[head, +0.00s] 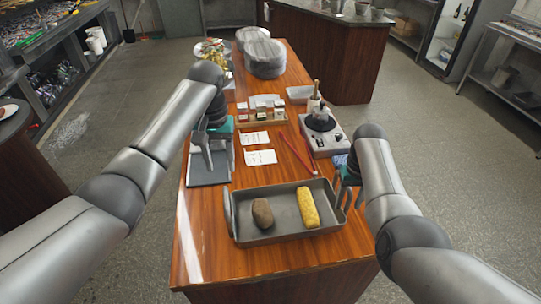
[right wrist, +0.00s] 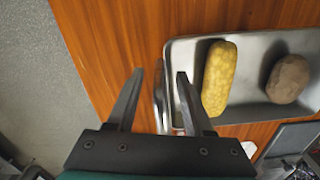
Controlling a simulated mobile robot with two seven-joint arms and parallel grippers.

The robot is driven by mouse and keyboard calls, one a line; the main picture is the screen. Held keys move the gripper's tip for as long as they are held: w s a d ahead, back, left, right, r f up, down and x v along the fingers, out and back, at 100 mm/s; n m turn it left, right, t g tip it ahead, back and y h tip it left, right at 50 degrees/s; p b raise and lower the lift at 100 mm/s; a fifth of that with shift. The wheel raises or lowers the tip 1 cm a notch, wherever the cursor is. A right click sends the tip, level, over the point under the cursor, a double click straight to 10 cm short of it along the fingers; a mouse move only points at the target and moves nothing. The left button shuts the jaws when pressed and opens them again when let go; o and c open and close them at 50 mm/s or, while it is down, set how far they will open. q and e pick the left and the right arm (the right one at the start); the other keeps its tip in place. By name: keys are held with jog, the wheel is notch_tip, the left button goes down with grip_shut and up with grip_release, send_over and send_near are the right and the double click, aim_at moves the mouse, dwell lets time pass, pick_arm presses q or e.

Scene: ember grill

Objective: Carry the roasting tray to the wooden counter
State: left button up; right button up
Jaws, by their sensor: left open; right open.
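The grey metal roasting tray (head: 284,214) lies flat on a wood-topped counter (head: 205,262), near its front end. A brown potato (head: 262,213) and a yellow corn cob (head: 308,208) lie in it. My right gripper (head: 346,196) is open at the tray's right end. In the right wrist view, the open fingers of the right gripper (right wrist: 160,76) stand on either side of the tray's end handle (right wrist: 159,98), with no clear contact. My left gripper (head: 206,150) is open over a dark flat device (head: 208,172), away from the tray's left handle (head: 229,212).
Paper cards (head: 260,157), a red stick (head: 297,152), a jar rack (head: 262,119) and a grey appliance (head: 325,143) lie behind the tray. Large round tins (head: 264,58) stand at the far end. Another wooden counter (head: 330,45) stands behind. Floor on both sides is open.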

notch_tip(320, 180, up, 11)
jog(key=shift+f, duration=0.1)
dwell(0.3)
dwell(0.4)
